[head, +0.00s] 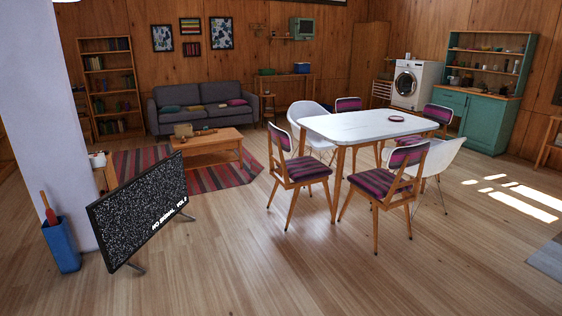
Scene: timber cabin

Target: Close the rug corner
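A red and dark striped rug (205,180) lies on the floor under the coffee table (207,148), in front of the sofa. Its right end runs at a slant near the dining chairs, and I cannot tell whether a corner there is folded. Part of the rug is hidden by the coffee table and by the television. A grey rug (550,258) is cut off by the right edge of the head view; only part of it shows. Neither of my grippers is in view.
A television (138,208) stands on the floor at the left, beside a blue bin (61,245) and a white pillar (45,110). A white dining table (362,125) with several chairs fills the middle right. The wooden floor (290,270) in front is clear.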

